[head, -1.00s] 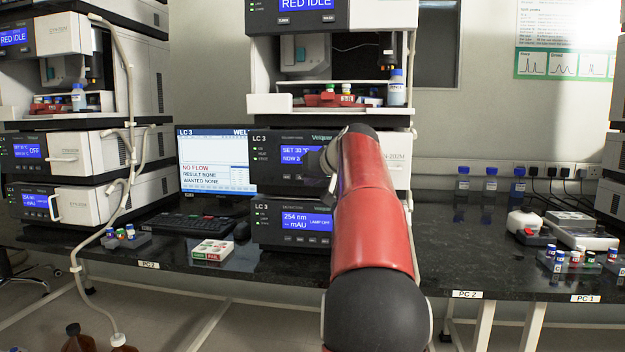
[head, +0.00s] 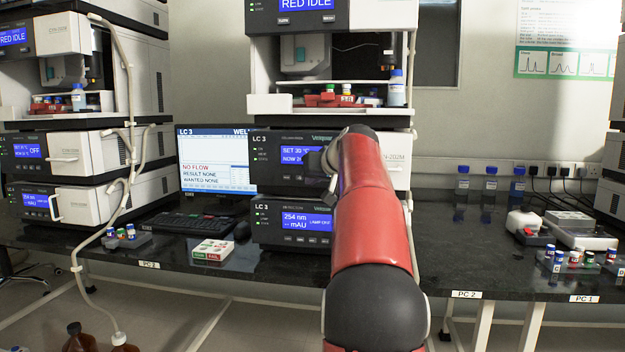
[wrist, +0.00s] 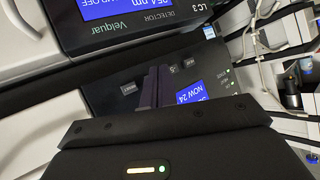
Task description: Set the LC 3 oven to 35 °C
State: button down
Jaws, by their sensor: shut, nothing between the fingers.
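The LC 3 oven is the dark-fronted module (head: 268,150) in the middle of the central stack in the head view. Its blue display (head: 297,151) reads SET 30 °C, with a NOW line starting with 2 below. The wrist view shows its panel rotated, with the display (wrist: 190,92) reading NOW 24, partly hidden by my gripper. Small labelled buttons (wrist: 131,89) lie on the panel on both sides of my fingers. My gripper (wrist: 158,70) is shut and empty, its fingertips over the button row. I cannot tell whether they touch. In the head view my red arm hides the oven's right part.
The LC 3 detector (head: 270,222) sits directly below the oven, showing 254 nm and LAMP OFF. A monitor (head: 215,160) and keyboard (head: 187,225) stand to the left. A small box (head: 213,250) lies on the bench.

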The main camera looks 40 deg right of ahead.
jog(key=shift+w+d, duration=0.3)
dwell(0.4)
dwell(0.3)
jog(key=shift+s+a+b, duration=0.55)
jog(key=shift+a, duration=0.05)
jog(key=shift+s+a+b, duration=1.65)
jog(key=shift+a, duration=0.3)
